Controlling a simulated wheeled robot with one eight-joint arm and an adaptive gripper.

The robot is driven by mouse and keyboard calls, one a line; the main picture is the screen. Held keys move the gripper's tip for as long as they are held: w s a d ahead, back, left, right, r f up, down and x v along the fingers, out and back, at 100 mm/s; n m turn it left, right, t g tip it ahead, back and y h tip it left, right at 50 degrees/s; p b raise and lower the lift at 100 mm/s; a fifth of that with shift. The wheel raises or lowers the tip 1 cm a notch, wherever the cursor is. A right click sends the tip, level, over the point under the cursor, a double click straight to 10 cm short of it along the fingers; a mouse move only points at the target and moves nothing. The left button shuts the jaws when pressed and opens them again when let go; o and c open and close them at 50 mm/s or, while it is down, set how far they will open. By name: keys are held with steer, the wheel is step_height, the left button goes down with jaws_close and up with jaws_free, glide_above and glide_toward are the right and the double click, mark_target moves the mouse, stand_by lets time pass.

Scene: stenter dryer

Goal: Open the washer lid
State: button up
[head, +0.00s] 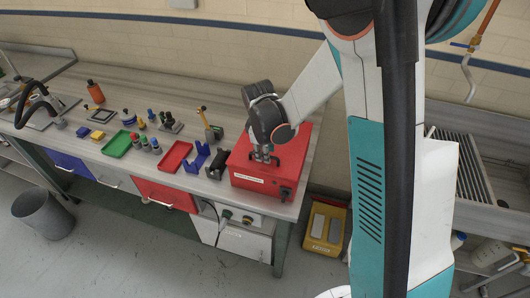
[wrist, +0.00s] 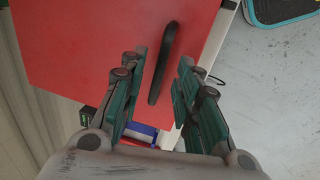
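The washer (head: 246,181) is a red box with a white front label at the right end of the workbench. Its flat red lid (wrist: 85,40) fills much of the wrist view and looks shut. A black bar handle (wrist: 162,62) is on the lid near one edge. My gripper (head: 264,158) is over the front part of the lid in the head view. In the wrist view my gripper (wrist: 160,68) is open, with the handle between its two fingers in the picture and a gap on each side. I cannot tell how far the fingertips are above the lid.
A blue holder (head: 195,160) and a black item (head: 217,165) stand just left of the washer. Red (head: 174,157) and green (head: 117,144) trays lie further left. A yellow bin (head: 324,228) is on the floor at the right. The bench (head: 215,92) is bare behind.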

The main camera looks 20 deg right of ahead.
steer(key=shift+f, duration=0.35)
steer(key=shift+c, duration=0.6)
jaws_close()
steer(key=shift+d+r, duration=0.1)
